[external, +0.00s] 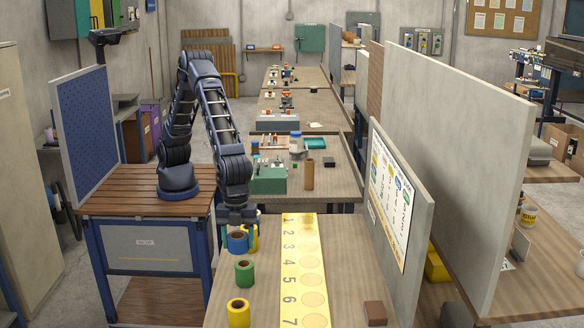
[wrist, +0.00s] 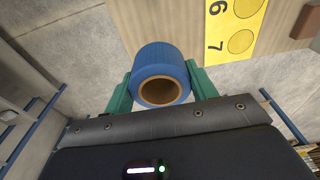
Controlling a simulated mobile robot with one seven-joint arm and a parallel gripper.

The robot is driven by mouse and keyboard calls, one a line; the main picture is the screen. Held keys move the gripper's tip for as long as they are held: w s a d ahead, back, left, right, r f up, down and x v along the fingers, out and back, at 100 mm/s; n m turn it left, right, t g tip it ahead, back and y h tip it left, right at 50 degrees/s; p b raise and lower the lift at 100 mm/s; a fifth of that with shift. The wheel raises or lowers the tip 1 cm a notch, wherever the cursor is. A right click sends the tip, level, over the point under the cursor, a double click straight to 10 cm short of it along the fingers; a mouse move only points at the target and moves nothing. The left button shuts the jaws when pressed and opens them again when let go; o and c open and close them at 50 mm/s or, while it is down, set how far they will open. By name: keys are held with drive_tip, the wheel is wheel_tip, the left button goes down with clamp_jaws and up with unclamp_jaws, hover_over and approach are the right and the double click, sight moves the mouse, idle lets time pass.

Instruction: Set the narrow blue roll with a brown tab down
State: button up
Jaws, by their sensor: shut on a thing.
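The blue roll (external: 237,244) hangs under my gripper (external: 238,236) at the left edge of the long table. In the wrist view the blue roll (wrist: 160,58) sits between the two green fingers of my gripper (wrist: 161,85), which are shut on its outer sides. Its brown core and open hole face the camera. I cannot make out a separate brown tab. A yellow roll (external: 253,238) is partly hidden behind the held roll. A green roll (external: 244,272) and another yellow roll (external: 238,312) stand upright nearer the camera.
A yellow strip (external: 299,248) with numbered circles lies along the table, right of the rolls; its visible circles are empty. It also shows in the wrist view (wrist: 232,25). A brown block (external: 375,313) lies at the front right, near a grey partition with a poster (external: 388,195).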

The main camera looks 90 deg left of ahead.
drive_tip(key=w+a+r+n+t, duration=0.1)
drive_tip(key=w+a+n, duration=0.4)
drive_tip(key=w+a, duration=1.2)
drive_tip(key=w+a+r+n, duration=0.2)
drive_tip(key=w+a+n, duration=0.3)
drive_tip(key=w+a, duration=1.25)
drive_tip(key=r+n+y, duration=0.2)
drive_tip(key=n, duration=0.8)
hover_over(325, 180)
drive_tip(key=f, duration=1.9)
drive_tip(key=shift+s+d+f, duration=0.15)
drive_tip(key=shift+d+f, duration=0.05)
drive_tip(key=shift+f, duration=0.2)
drive_tip(key=shift+f, duration=0.15)
drive_tip(key=o, duration=1)
